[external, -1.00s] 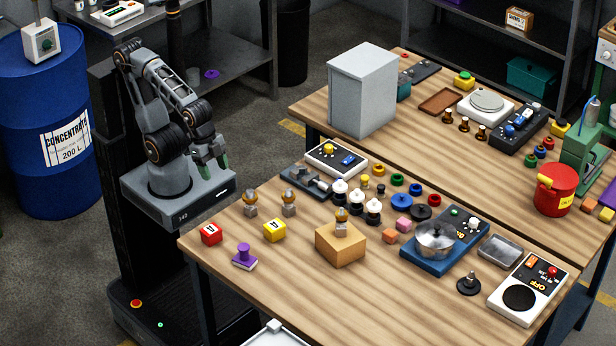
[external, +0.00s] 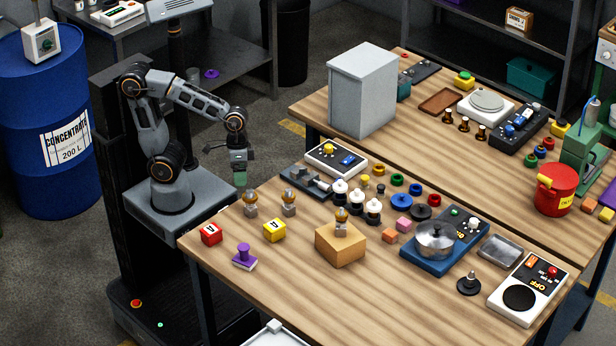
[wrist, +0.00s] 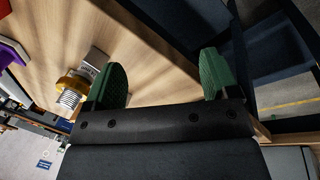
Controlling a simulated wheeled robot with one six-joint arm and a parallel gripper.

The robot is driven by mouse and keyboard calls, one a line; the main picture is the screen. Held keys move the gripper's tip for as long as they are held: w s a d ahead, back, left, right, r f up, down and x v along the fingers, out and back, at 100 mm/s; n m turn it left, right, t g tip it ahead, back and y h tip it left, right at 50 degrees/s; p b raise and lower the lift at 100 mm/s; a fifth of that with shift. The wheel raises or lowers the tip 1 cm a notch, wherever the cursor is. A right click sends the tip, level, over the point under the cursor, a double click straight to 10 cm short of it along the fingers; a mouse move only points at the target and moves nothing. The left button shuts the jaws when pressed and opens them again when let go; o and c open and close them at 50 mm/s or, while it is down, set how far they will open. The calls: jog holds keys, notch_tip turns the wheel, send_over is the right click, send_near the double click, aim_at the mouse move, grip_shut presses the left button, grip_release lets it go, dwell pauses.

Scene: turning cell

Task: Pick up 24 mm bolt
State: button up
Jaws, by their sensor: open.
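Three similar bolt-like pieces with brass-coloured and grey metal parts show in the external view: a left one (external: 250,204), a middle one (external: 289,204) and one (external: 341,222) on top of a wooden block (external: 340,246). I cannot read which one is 24 mm. My gripper (external: 240,170) hangs pointing down above the table's left back edge, just behind and above the left bolt. In the wrist view my gripper (wrist: 163,78) has its green fingertips wide apart with nothing between them. One bolt (wrist: 70,92) stands there just outside the left finger, its silver thread visible.
A grey fixture (external: 306,181) and black-and-white knobs (external: 340,193) lie to the right. The front middle of the table is clear.

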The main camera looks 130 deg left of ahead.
jog(key=w+a+f+n+t+h+b, duration=0.1)
jog(key=a+f+n+t+h+b, duration=0.2)
jog(key=n, duration=0.6)
jog(key=n+t+h, duration=0.3)
jog(key=n+h, duration=0.3)
jog(key=n, duration=0.1)
send_near(249, 196)
jog(key=b+x, duration=0.2)
jog(key=x, duration=0.8)
jog(key=shift+w+d+f, duration=0.1)
jog(key=shift+w+d, duration=0.1)
